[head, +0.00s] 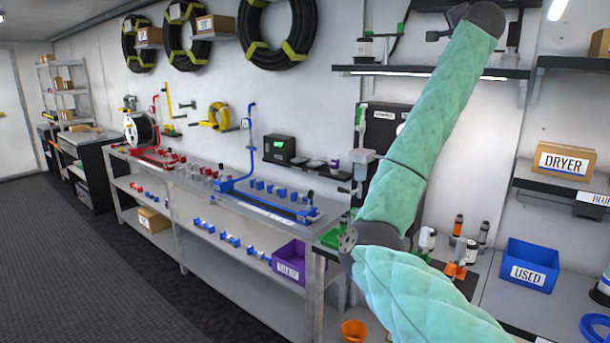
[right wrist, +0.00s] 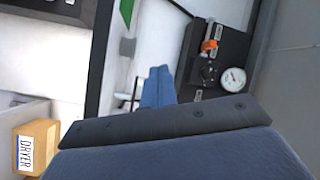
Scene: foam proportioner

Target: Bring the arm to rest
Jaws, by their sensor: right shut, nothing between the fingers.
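My right arm, in a green sleeve, rises from the lower right of the head view and bends near the middle. A black panel (right wrist: 203,62) with a round gauge (right wrist: 233,79) and an orange knob (right wrist: 209,45) lies beyond the fingers. I cannot tell the distance between them. My left gripper is in neither view.
A long workbench (head: 330,212) carries red and blue fixtures. A blue USED bin (head: 528,266) and an orange funnel (head: 354,331) are near the arm. A DRYER box (head: 563,161) sits on a right shelf. The floor (head: 70,260) at left is clear.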

